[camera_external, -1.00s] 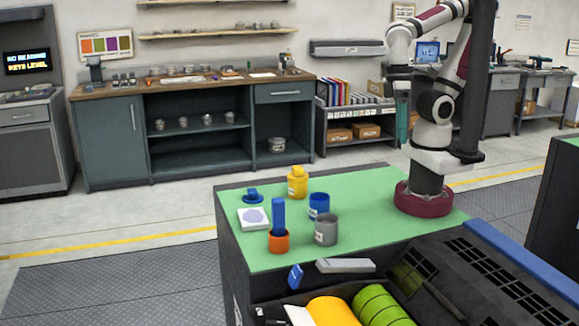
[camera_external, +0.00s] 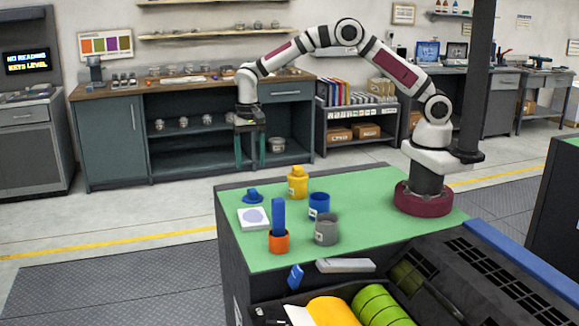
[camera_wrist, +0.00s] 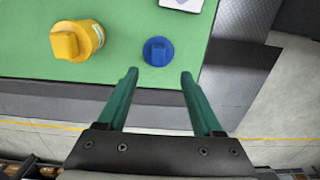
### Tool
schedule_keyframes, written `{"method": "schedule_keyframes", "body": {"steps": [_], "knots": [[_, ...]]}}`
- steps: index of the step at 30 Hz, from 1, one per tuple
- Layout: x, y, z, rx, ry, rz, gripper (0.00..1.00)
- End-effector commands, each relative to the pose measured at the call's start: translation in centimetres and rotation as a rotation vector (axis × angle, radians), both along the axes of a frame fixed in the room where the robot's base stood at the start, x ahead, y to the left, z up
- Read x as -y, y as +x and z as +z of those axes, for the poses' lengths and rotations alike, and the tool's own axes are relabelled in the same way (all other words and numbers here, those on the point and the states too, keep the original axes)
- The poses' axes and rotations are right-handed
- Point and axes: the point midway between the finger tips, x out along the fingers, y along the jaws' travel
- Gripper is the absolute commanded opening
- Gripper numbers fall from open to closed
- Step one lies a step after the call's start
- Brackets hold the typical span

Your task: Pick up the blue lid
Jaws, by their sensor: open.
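The blue lid (camera_external: 252,195) is a small round disc with a raised knob, lying on the green top near its far left corner. In the wrist view the blue lid (camera_wrist: 158,51) lies ahead of my fingertips, roughly centred between them. My gripper (camera_external: 251,165) is open and empty, pointing down, above the lid in the external picture and apart from it. Its two green fingers also show in the wrist view (camera_wrist: 159,75). Nothing hides the lid.
A yellow container (camera_external: 298,184) stands right of the lid. A white card with a pale disc (camera_external: 254,218) lies in front. A blue cup (camera_external: 319,206), a grey cup (camera_external: 327,230) and an orange cup (camera_external: 279,242) with a blue upright piece stand nearby. The green top (camera_external: 380,237) is clear at right.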

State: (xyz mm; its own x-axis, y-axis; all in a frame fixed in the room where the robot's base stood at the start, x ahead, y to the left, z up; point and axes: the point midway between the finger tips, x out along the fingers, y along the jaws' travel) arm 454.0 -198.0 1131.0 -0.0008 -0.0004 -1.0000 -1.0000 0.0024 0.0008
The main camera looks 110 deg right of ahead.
Motion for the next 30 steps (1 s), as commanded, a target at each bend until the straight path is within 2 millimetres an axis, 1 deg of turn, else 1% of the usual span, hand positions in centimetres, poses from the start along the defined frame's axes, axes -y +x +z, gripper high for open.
{"method": "schedule_keyframes", "body": {"steps": [1, 3, 8, 12, 13, 16, 22, 23, 24, 26, 30], "knots": [[-0.1, -0.1, -1.3, -0.003, 0.002, 0.001, 0.68], [-0.1, -0.1, -2.7, -0.003, 0.001, 0.002, 0.68], [0.0, -0.1, -4.8, -0.001, 0.001, 0.003, 0.68], [0.1, -0.4, -7.7, -0.003, 0.002, 0.002, 0.68], [0.1, -0.4, -8.2, -0.001, 0.002, 0.003, 0.68], [0.1, -0.3, -9.2, 0.001, 0.0, 0.004, 0.68], [0.1, -0.3, -9.3, 0.002, 0.0, 0.004, 0.68], [0.1, -0.3, -9.3, 0.002, 0.0, 0.004, 0.64], [0.1, -0.3, -9.3, 0.002, 0.0, 0.004, 0.57], [0.1, -0.3, -9.3, 0.002, 0.0, 0.004, 0.46], [0.1, -0.3, -9.2, 0.002, 0.0, 0.004, 0.21]]}}
